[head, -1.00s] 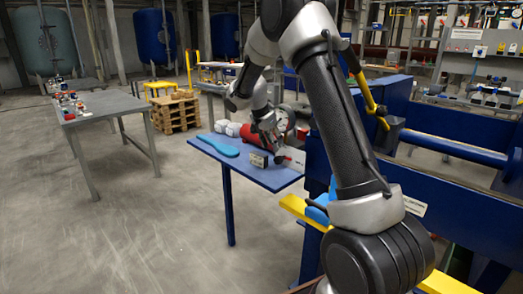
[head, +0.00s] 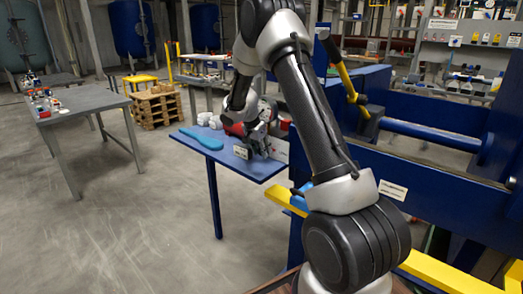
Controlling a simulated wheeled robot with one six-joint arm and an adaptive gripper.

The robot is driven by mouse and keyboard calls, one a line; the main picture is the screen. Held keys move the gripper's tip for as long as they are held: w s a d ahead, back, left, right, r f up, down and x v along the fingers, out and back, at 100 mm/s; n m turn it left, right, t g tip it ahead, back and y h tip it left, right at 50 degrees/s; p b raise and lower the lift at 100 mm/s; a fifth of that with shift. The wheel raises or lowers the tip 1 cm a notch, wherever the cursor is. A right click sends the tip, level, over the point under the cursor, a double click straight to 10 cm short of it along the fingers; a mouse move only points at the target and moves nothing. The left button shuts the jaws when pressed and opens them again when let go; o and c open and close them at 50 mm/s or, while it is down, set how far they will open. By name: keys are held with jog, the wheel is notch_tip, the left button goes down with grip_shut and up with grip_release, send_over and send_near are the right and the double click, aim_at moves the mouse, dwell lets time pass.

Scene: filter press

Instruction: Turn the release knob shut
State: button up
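The release knob cannot be made out now. My gripper (head: 264,148) points down over the right part of the small blue shelf (head: 255,172) and covers the spot in front of a pale upright plate (head: 279,149). The gripper's fingers are small and dark here, and I cannot tell whether they are open or touching anything. A red cylinder (head: 234,129) lies on the shelf behind the gripper, partly hidden by my arm. A small labelled block (head: 241,152) stands just left of the gripper.
A blue scraper-like tool (head: 203,139) and white lumps (head: 209,120) lie on the shelf's left part. The blue press frame (head: 430,165) and a yellow rail (head: 440,272) stand close on the right. A grey table (head: 82,101) is far left, with open floor between.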

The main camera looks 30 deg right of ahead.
jog(key=c, duration=0.4)
jog(key=shift+w+g+h, duration=0.1)
jog(key=shift+g+h, duration=0.2)
jog(key=shift+g, duration=0.4)
jog(key=o, duration=0.7)
jog(key=v, duration=1.2)
